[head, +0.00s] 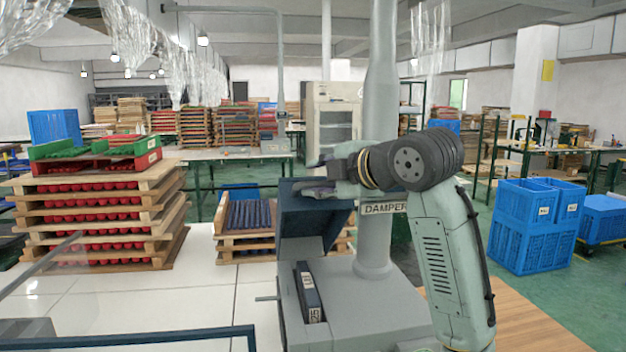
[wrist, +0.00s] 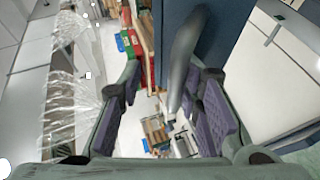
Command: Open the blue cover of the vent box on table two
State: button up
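The blue cover (head: 308,218) of the grey vent box (head: 345,308) stands raised and tilted above the box in the head view. The front of the box beneath it shows a dark labelled part (head: 308,292). My gripper (head: 318,188) is at the cover's upper edge. In the wrist view the cover (wrist: 200,35) is a dark blue panel at the top, with a grey bar-like handle (wrist: 181,62). My gripper's purple-padded fingers (wrist: 163,105) stand wide apart, with the handle between them, closer to the right finger. Firm contact cannot be made out.
A grey column (head: 372,240) and a DAMPER sign (head: 384,208) stand close behind the box. Stacked wooden trays with red parts (head: 95,215) stand at the left on the white table (head: 150,300). Blue crates (head: 537,230) stand on the floor at the right.

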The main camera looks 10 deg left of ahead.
dwell(0.3)
jog(key=s+d+r, duration=0.4)
jog(key=d+r, duration=0.2)
jog(key=r, duration=0.3)
jog(key=shift+s+d+r, duration=0.25)
jog(key=shift+s, duration=0.15)
dwell(0.7)
dwell(0.4)
